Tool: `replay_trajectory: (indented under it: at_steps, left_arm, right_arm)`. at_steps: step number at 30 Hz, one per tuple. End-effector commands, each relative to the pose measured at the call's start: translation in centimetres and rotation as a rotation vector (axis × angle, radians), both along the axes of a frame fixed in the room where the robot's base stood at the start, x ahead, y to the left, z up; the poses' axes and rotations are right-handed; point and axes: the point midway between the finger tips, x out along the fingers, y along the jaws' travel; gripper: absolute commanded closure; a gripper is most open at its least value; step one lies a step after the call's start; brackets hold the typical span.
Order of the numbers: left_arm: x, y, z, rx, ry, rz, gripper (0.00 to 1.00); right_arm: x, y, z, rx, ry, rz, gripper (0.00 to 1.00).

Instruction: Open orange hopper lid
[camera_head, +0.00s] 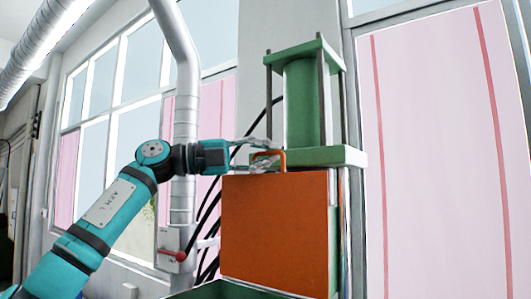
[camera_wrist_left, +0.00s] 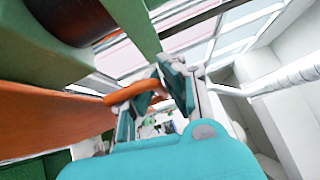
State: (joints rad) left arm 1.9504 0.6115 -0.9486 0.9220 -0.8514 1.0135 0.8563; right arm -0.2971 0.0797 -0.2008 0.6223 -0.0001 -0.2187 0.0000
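The orange hopper lid (camera_head: 275,232) shows in the head view as a broad flat panel standing about upright, below the green press. Its orange handle (camera_head: 283,154) is a small loop at the top edge. My left gripper (camera_head: 268,153) is at this handle, with its fingers apart above and below. In the left wrist view the lid (camera_wrist_left: 48,110) comes in from the left, and the handle (camera_wrist_left: 130,92) reaches between the spread fingers of my left gripper (camera_wrist_left: 160,85). I cannot tell whether a finger touches it. My right gripper is out of view.
A green press (camera_head: 308,100) with dark rods stands directly behind and above the lid. A green edge (camera_head: 225,290) shows below the lid. Black cables and a grey pipe (camera_head: 184,120) run left of it. A box with a red lever (camera_head: 172,255) sits low at left.

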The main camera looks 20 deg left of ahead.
Motion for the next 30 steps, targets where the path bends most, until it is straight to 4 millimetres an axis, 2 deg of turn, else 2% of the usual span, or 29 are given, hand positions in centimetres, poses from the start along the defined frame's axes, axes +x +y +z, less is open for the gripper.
replay_trajectory:
  at_steps: [1,6,10,11,20,26,30]
  left_arm:
    - [0.3,-0.2,-0.7,0.016,0.006,-0.001,1.00]
    - [0.3,-0.2,-0.8,0.017,0.007,-0.001,1.00]
    - [0.3,-0.2,-0.8,0.016,0.006,-0.002,0.82]
    - [0.2,-0.2,-0.8,0.016,0.006,-0.002,0.81]
    - [0.0,0.1,-0.6,0.011,0.006,-0.002,0.81]
    - [-1.2,2.8,-0.8,0.008,0.003,0.003,0.81]
    - [-2.7,5.7,-1.0,0.006,0.003,0.004,0.81]
  right_arm:
    - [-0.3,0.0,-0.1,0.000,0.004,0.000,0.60]
    - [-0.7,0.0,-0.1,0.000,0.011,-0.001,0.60]
    - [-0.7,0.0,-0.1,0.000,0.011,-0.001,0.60]
    - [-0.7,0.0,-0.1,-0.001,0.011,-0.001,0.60]
    - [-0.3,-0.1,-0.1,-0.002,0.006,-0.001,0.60]
    - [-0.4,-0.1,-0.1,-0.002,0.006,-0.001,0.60]
    - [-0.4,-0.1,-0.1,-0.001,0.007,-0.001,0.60]
